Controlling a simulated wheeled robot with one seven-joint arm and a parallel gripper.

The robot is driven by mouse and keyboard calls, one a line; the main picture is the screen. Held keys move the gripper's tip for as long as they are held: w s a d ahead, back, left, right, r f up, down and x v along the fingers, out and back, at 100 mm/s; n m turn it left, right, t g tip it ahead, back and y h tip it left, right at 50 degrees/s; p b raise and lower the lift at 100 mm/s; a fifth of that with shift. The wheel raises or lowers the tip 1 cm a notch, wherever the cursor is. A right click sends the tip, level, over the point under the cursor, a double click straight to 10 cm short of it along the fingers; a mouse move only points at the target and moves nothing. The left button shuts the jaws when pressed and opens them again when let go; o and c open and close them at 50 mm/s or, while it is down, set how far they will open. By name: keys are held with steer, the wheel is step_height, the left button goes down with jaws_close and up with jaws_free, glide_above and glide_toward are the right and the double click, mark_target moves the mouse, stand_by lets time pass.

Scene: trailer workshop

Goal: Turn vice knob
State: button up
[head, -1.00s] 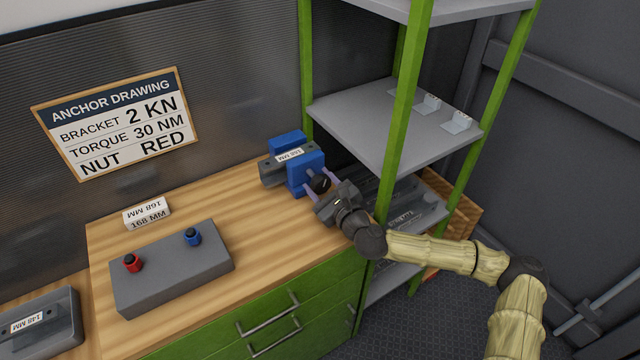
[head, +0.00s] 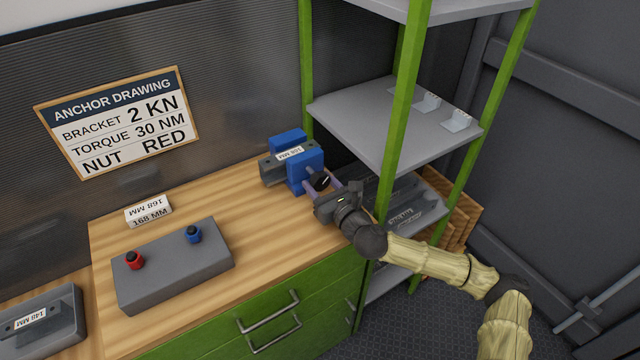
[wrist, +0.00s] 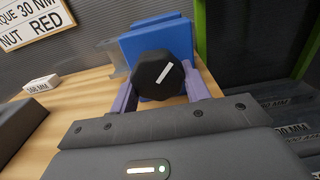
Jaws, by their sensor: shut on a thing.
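A blue vice (head: 306,170) with a grey body stands at the back right of the wooden bench, against the wall. Its black knob (wrist: 160,72) faces me in the wrist view and bears a white line slanting up to the right. My gripper (head: 322,183) is at the front of the vice, its two purple fingers on either side of the knob and shut on it. In the head view the knob is partly hidden by the fingers. The blue jaws fill the space behind it in the wrist view.
A grey block (head: 170,270) with red and blue nuts and a white label block (head: 148,211) sit left on the bench. The bench between is clear.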

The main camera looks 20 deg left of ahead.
steer(key=shift+s+r, duration=0.1)
steer(key=shift+r, duration=0.2)
steer(key=o, duration=1)
steer(key=shift+s+d, duration=0.1)
steer(key=shift+b+v, duration=0.35)
steer(key=shift+v, duration=3.3)
